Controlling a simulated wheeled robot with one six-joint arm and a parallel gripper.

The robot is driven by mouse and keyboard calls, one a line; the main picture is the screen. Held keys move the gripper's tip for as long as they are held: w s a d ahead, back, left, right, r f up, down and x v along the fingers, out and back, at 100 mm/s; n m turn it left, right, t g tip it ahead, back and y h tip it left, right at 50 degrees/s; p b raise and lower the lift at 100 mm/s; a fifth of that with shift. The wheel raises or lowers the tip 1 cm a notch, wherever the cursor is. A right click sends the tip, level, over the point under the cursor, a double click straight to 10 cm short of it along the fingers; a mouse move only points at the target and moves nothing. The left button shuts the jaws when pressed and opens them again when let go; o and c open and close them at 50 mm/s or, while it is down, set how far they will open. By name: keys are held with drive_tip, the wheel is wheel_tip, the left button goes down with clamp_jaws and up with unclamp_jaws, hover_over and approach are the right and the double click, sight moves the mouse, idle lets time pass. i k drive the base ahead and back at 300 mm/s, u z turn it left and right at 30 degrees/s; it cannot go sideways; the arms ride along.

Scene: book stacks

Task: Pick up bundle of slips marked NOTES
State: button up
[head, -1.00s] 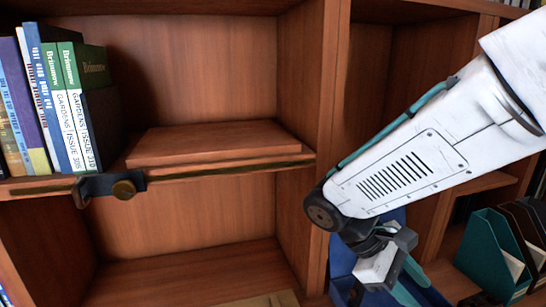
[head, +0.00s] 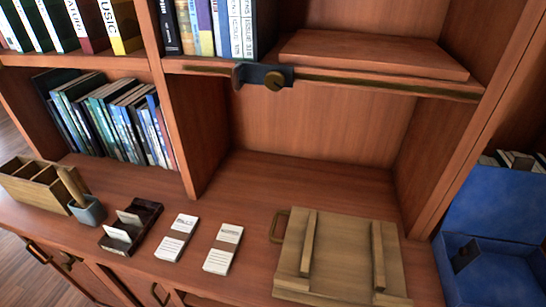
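Two small bundles of white slips, each with a brownish band, lie on the wooden counter below the shelf. The left bundle (head: 176,238) lies beside a dark holder. The right bundle (head: 222,248) lies between it and a wooden board. Both carry small print on top that is too small for me to read surely, so I cannot tell which is marked NOTES. The bundles are apart and nothing covers them. My gripper and arm are out of view.
A dark card holder (head: 131,226), a cup (head: 88,210) and a divided wooden box (head: 36,184) stand to the left. The wooden board (head: 342,252) with two slats lies right. A blue container (head: 492,205) stands at far right. A shelf with a clamp (head: 262,77) overhangs behind.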

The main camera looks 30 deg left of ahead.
sight(220, 259)
drive_tip(key=u, duration=1.75)
